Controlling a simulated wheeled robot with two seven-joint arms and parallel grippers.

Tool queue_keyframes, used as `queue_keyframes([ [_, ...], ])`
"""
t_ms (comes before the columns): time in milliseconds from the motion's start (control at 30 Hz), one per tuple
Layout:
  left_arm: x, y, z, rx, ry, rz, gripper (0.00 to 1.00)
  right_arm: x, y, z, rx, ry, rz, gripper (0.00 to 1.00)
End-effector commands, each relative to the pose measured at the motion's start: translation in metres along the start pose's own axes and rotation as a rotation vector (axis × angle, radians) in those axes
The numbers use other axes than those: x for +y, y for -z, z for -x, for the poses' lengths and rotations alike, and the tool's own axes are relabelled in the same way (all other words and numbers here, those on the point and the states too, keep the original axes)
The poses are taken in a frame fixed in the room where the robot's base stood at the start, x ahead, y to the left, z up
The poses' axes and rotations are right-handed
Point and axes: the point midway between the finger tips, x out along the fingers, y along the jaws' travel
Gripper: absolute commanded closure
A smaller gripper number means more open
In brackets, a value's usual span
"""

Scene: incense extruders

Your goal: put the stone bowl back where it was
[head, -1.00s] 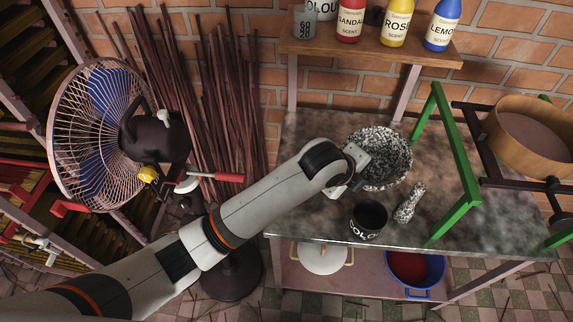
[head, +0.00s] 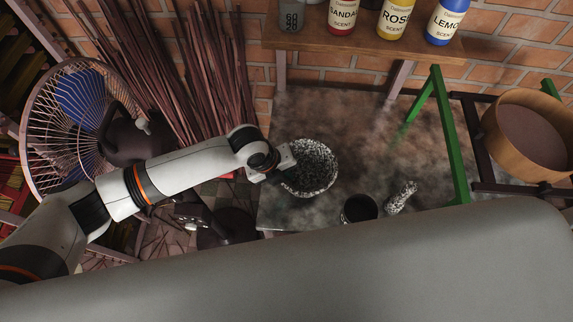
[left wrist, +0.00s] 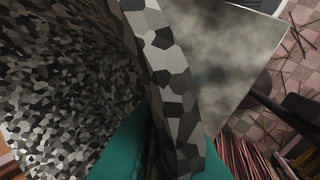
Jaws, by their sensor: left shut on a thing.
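The stone bowl (head: 318,180), speckled black and white, is over the left part of the grey stone tabletop (head: 345,120). My left gripper (head: 288,163) is shut on the bowl's left rim. In the left wrist view the bowl's rim (left wrist: 174,75) runs between the teal fingers (left wrist: 122,145), with the speckled inside (left wrist: 60,85) at left. I cannot tell whether the bowl touches the tabletop. A speckled stone pestle (head: 401,198) lies to the right of the bowl. My right gripper is out of view.
A dark cup (head: 359,208) stands between bowl and pestle. A wooden shelf (head: 350,48) with scent bottles is behind; a green frame (head: 448,130) stands at right. A fan (head: 75,125) is at left. A large grey surface hides the bottom of the head view.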

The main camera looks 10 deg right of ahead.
Motion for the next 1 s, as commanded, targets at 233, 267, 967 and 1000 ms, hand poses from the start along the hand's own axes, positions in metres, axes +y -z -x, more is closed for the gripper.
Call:
queue_keyframes([
  [233,-0.002,0.001,-0.015,0.001,-0.009,-0.001,1.00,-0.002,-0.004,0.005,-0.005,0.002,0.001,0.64],
  [267,-0.004,0.000,-0.018,0.001,-0.009,-0.001,1.00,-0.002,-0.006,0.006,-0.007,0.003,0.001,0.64],
  [967,-0.020,0.001,-0.052,0.001,-0.001,0.000,0.87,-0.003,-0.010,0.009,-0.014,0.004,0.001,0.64],
  [1000,-0.020,0.001,-0.052,0.001,-0.001,0.000,0.80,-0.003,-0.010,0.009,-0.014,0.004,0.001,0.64],
])
